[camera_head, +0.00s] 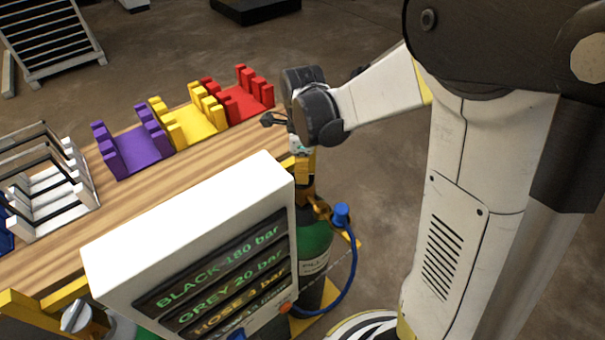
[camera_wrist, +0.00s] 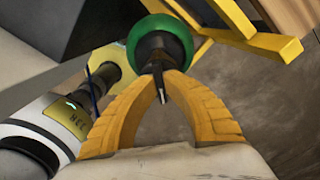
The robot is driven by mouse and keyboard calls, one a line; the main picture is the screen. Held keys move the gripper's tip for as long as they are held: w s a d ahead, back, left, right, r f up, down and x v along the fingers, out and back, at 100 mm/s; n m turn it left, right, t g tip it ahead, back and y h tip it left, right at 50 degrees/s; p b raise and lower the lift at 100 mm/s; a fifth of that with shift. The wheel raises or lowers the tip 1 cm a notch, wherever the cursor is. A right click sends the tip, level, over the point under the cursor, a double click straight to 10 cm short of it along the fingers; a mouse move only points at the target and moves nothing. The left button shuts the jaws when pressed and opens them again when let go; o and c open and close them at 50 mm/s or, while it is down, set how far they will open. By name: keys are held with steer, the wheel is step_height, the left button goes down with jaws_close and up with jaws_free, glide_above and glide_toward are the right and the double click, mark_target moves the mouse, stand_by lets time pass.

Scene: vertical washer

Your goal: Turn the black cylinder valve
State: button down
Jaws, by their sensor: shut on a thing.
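The cylinder with a green shoulder (camera_head: 313,243) and dark lower body stands at the right end of the bench in the head view. Its green top (camera_wrist: 166,27) and dark valve (camera_wrist: 156,50) show at the top middle of the wrist view. My gripper (camera_wrist: 161,80) has its two yellow fingers closed on the valve from both sides. In the head view, my gripper (camera_head: 304,170) is above the cylinder, and my wrist hides part of it. The exact turn of the valve cannot be told.
A white display box (camera_head: 190,235) reads BLACK 180 bar, GREY 20 bar, HOSE 4 bar. A blue hose (camera_head: 352,262) loops beside the cylinder. Purple (camera_head: 132,153), yellow (camera_head: 188,122) and red (camera_head: 240,98) holders stand on the wooden bench.

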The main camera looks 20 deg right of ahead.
steer(key=shift+m, duration=0.5)
steer(key=c, duration=1.5)
jaws_free()
step_height(320, 180, up, 12)
